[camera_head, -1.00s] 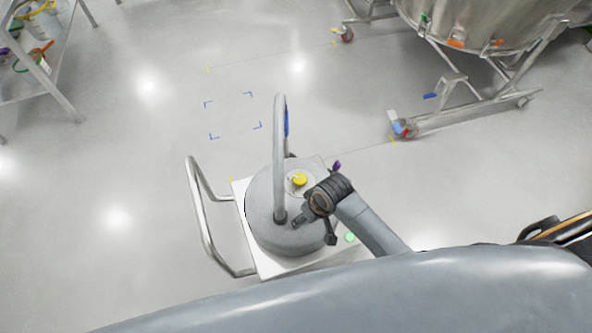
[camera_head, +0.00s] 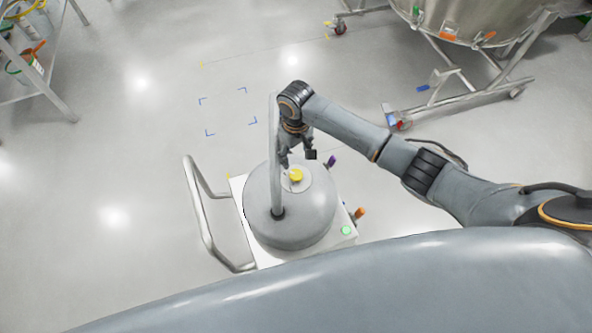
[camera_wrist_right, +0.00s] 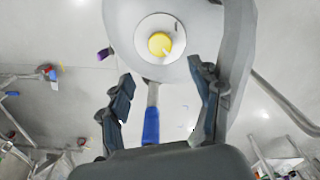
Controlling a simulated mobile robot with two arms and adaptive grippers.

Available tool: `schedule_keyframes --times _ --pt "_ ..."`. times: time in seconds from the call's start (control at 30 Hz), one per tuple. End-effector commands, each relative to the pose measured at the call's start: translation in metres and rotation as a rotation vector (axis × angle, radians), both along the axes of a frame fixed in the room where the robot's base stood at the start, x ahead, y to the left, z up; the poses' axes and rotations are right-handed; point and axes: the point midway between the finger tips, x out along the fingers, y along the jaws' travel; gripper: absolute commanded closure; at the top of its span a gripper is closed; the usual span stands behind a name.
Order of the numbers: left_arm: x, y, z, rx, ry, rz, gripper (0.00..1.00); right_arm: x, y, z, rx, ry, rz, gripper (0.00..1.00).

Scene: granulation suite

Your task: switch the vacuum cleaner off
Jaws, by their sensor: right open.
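The vacuum cleaner (camera_head: 300,228) is a grey domed drum on a white wheeled base. On its top is a round yellow knob (camera_head: 296,175) on a pale disc, which also shows in the right wrist view (camera_wrist_right: 160,44). A grey tube rises at the left of the knob. My right gripper (camera_head: 298,163) is above the far side of the drum, beside the knob and apart from it. In the right wrist view its fingers (camera_wrist_right: 160,95) are spread and empty, with the knob beyond the tips. My left gripper is not in view.
A bent metal push handle (camera_head: 200,215) is at the cart's left. Green (camera_head: 346,230) and orange (camera_head: 360,212) parts show at its right. A steel vessel on a wheeled frame (camera_head: 465,90) stands at upper right, a rack (camera_head: 45,85) at upper left. The floor between is clear.

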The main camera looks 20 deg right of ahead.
Motion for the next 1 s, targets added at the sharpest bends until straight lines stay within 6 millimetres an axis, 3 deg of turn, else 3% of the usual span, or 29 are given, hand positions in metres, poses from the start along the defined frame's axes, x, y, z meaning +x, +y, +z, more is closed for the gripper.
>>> schedule_keyframes --times 0.2,0.43,0.63,0.93,0.97,1.0 --pt "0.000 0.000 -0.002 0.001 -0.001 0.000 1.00 -0.001 0.000 -0.050 -0.002 0.002 -0.001 0.36" --pt "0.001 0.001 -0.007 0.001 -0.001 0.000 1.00 0.000 0.000 -0.089 -0.001 0.000 0.000 0.36" --pt "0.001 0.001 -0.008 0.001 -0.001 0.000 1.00 0.000 0.001 -0.103 0.001 -0.002 0.001 0.36" --pt "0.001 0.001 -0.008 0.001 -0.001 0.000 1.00 0.000 0.000 -0.105 0.001 -0.002 0.001 0.36" --pt "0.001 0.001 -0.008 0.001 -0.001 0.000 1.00 0.000 0.000 -0.105 0.001 -0.002 0.001 0.38" --pt "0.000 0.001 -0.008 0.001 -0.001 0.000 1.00 0.000 0.000 -0.105 0.001 -0.002 0.001 0.47"
